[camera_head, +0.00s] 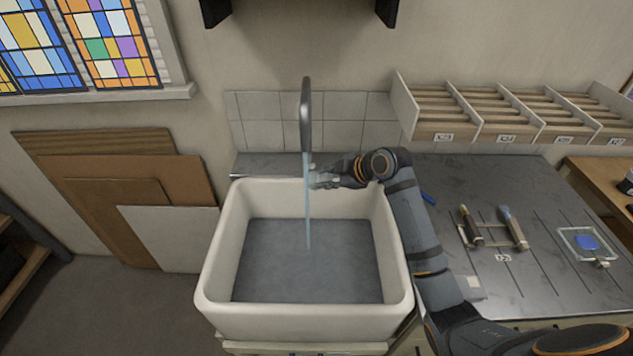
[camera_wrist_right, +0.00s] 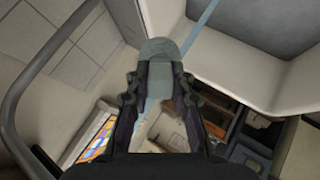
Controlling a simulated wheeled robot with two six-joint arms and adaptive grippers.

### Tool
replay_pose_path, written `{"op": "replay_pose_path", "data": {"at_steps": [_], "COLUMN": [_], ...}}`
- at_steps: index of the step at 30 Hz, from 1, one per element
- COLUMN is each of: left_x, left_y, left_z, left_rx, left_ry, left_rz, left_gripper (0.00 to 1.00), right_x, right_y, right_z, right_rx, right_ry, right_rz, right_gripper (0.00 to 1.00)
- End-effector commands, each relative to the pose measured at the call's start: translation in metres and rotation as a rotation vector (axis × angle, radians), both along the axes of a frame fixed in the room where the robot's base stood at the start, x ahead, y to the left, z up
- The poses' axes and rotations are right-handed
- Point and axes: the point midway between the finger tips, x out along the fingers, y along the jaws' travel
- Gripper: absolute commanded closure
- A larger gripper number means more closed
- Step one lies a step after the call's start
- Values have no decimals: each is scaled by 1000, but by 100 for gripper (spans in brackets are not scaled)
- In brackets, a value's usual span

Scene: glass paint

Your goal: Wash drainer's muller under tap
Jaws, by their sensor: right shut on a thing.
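The muller (camera_wrist_right: 160,50) is a pale, glassy rounded piece held at the tips of my right gripper (camera_wrist_right: 155,75). In the head view the muller (camera_head: 314,178) is small and partly hidden by the right gripper (camera_head: 330,180), which is shut on it. It is at the water stream (camera_head: 307,215), over the back part of the white sink (camera_head: 357,322); I cannot tell exactly how much water hits it. The dark grey tap (camera_head: 305,105) is running, its stream falling straight into the basin. My left gripper is not in view.
A metal worktop (camera_head: 475,178) right of the sink holds two handled tools (camera_head: 513,228), a small blue item (camera_head: 428,198) and a glass dish with blue paint (camera_head: 585,242). Labelled racks (camera_head: 470,130) stand behind it. Boards (camera_head: 165,235) lean on the wall at left.

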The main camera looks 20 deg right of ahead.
Motion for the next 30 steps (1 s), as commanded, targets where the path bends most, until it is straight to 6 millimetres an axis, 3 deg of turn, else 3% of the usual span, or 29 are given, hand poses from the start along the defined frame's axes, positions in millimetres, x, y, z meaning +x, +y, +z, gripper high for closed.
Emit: {"op": "replay_pose_path", "data": {"at_steps": [30], "left_x": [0], "left_y": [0], "left_z": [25], "left_rx": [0], "left_ry": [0], "left_rz": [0], "left_gripper": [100], "right_x": [-67], "right_y": [-43], "right_z": [1], "right_rx": [0], "right_ry": [-1], "right_rz": [1], "right_gripper": [100]}}
